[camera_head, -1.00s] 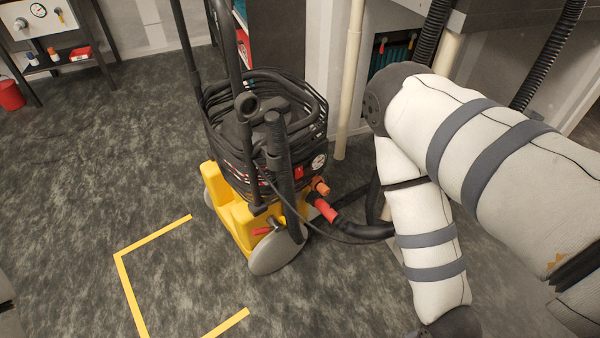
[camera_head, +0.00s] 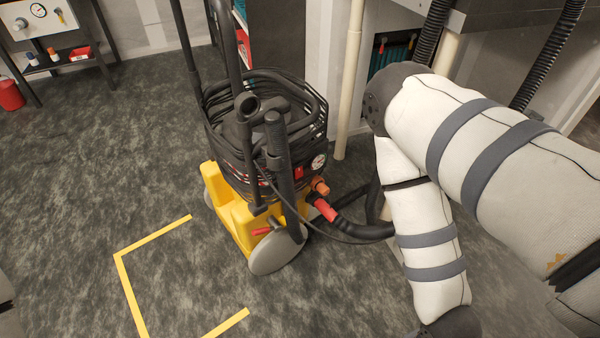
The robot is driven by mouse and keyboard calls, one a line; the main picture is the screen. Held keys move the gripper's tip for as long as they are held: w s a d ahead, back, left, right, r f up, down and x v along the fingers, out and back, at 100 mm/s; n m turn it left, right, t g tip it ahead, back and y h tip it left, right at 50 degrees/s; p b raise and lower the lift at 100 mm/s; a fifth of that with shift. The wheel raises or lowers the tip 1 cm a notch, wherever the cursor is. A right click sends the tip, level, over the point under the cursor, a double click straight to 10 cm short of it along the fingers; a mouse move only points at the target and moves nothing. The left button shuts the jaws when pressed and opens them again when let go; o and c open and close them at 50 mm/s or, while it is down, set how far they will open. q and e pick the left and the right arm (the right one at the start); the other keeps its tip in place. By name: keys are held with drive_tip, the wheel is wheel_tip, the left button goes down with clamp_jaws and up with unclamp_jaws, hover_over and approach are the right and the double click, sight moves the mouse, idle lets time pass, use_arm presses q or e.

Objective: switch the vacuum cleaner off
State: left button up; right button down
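The vacuum cleaner (camera_head: 240,205) stands on the carpet in the middle of the head view, with a yellow base, a black upper body and a grey wheel. A red switch (camera_head: 299,172) shows on its body beside a small round gauge (camera_head: 318,162). I cannot tell the switch's position. A black hose with a red and orange connector (camera_head: 325,208) leaves it on the right. My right arm bends down at the right side, apart from the cleaner; its gripper is below the frame. My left gripper is not in view.
Yellow tape (camera_head: 128,282) marks a corner on the floor at front left. A small dark bench (camera_head: 62,66) with a gauge panel stands at the far left beside a red bin (camera_head: 10,95). A pale pipe (camera_head: 349,80) rises behind the cleaner. The carpet left of the cleaner is clear.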

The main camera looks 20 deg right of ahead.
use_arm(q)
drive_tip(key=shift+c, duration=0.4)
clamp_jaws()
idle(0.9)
